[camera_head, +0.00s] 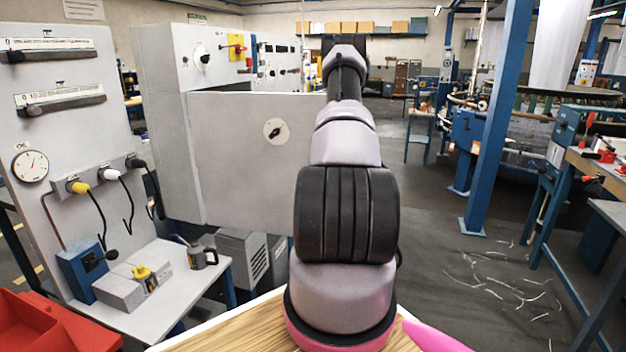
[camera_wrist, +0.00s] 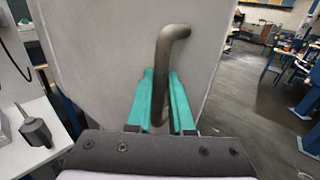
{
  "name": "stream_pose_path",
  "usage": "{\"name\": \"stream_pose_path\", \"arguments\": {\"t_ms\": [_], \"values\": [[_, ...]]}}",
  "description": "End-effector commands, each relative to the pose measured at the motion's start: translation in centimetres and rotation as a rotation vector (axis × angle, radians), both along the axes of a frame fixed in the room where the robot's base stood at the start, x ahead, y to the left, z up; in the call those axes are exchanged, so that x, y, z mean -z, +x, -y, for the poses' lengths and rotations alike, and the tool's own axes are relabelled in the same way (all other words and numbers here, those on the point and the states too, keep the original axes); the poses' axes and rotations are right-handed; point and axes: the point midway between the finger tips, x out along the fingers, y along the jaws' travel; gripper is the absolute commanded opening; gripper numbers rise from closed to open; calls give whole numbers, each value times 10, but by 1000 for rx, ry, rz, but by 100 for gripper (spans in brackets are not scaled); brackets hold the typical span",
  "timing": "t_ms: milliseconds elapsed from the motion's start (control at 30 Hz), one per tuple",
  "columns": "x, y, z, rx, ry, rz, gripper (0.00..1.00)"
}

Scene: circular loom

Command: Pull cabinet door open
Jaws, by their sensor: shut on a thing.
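The grey cabinet door (camera_head: 240,165) stands left of my arm in the head view, with a round plate and black knob (camera_head: 276,131) on it. A gap shows along its top edge, and it stands out from the cabinet body (camera_head: 165,140), partly open. In the wrist view the door panel (camera_wrist: 105,50) fills the middle, with a bent metal handle (camera_wrist: 174,34). My gripper (camera_wrist: 162,74) has its green fingers on either side of the handle bar and is shut on it. In the head view my arm hides the handle and the gripper.
A blue post (camera_head: 495,120) and workbenches stand at the right.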

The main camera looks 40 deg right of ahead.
Motion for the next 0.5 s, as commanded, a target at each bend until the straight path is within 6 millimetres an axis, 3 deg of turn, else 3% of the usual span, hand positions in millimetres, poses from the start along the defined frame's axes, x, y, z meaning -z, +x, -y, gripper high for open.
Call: {"name": "stream_pose_path", "arguments": {"t_ms": [367, 400, 433, 500], "values": [[0, 1, -1, -4, -1, 0, 0], [0, 1, -1, -4, 0, 0, 35], [0, 1, -1, -3, 0, 0, 46], [0, 1, -1, -3, 0, 0, 50]]}}
